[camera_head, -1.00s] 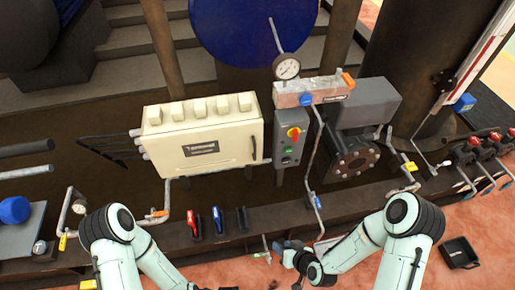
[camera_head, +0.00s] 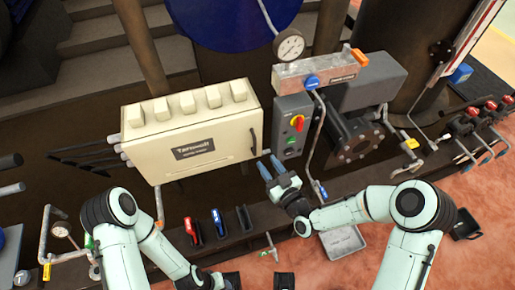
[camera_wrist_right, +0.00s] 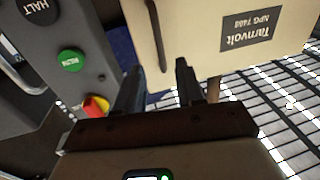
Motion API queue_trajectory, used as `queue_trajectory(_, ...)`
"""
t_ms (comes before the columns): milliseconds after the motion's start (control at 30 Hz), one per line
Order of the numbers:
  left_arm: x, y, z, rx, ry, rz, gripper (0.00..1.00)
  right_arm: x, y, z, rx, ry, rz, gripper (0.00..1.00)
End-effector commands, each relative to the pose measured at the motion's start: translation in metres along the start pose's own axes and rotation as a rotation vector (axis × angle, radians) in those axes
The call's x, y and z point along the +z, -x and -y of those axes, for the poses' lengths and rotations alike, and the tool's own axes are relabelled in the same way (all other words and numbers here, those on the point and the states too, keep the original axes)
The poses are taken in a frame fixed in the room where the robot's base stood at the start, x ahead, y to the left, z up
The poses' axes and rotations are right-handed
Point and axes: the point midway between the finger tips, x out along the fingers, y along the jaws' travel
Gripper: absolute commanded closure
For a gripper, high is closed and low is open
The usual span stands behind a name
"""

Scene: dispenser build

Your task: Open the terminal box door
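The cream terminal box (camera_head: 190,135) stands left of centre in the head view, its front door shut. The dark bar handle (camera_head: 252,140) is on the door's right side; it also shows in the right wrist view (camera_wrist_right: 155,36). My right gripper (camera_head: 270,166) is open and empty, just below and right of the handle in the head view. In the wrist view its two fingers are apart, and the handle shows beyond them, in line with the gap. No contact with it is visible.
A grey control box (camera_head: 293,128) with a red-yellow knob and green button stands close right of the terminal box. A gauge (camera_head: 289,46), a manifold (camera_head: 318,70) and a flanged pipe (camera_head: 355,145) are farther right. Red, blue and black holders (camera_head: 218,222) line the front beam.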

Motion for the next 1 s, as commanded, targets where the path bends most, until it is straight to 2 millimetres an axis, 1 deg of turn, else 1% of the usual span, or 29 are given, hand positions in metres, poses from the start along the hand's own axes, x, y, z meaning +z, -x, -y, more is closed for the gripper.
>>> queue_trajectory(33, 0.000, 0.000, 0.000, 0.000, 0.000, 0.000, 0.57, 0.000, -0.012, 0.001, -0.002, 0.000, -0.002, 0.62)
queue_trajectory(100, 0.000, 0.000, 0.000, 0.000, 0.000, 0.000, 0.57, 0.000, -0.026, 0.001, 0.000, -0.001, -0.001, 0.62)
queue_trajectory(200, 0.000, 0.000, 0.000, 0.000, 0.000, 0.000, 0.57, 0.000, -0.044, 0.001, -0.001, -0.001, -0.001, 0.62)
queue_trajectory(333, 0.000, -0.001, 0.000, 0.000, 0.001, 0.000, 0.57, 0.001, -0.062, 0.000, 0.000, -0.001, 0.000, 0.62)
queue_trajectory(500, 0.000, -0.001, 0.000, 0.000, 0.000, 0.000, 0.57, 0.001, -0.073, 0.000, 0.000, -0.001, 0.002, 0.62)
queue_trajectory(767, 0.000, -0.001, 0.000, 0.000, 0.000, -0.001, 0.57, 0.001, -0.074, 0.000, 0.000, -0.001, 0.003, 0.62)
queue_trajectory(800, 0.000, -0.001, 0.000, 0.000, 0.000, -0.001, 0.57, 0.001, -0.074, 0.000, 0.000, -0.001, 0.003, 0.65)
queue_trajectory(867, 0.000, -0.001, 0.000, 0.000, 0.000, -0.001, 0.57, 0.001, -0.074, 0.000, 0.000, -0.001, 0.003, 0.85)
queue_trajectory(900, 0.000, -0.001, 0.000, 0.000, 0.000, -0.001, 0.57, 0.001, -0.074, 0.000, 0.000, -0.001, 0.003, 0.98)
queue_trajectory(933, 0.000, -0.001, 0.000, 0.000, 0.000, -0.001, 0.57, 0.001, -0.074, 0.000, 0.000, -0.001, 0.003, 1.00)
queue_trajectory(1000, 0.000, -0.001, 0.000, 0.000, 0.000, -0.001, 0.57, 0.001, -0.074, 0.000, 0.000, -0.001, 0.003, 1.00)
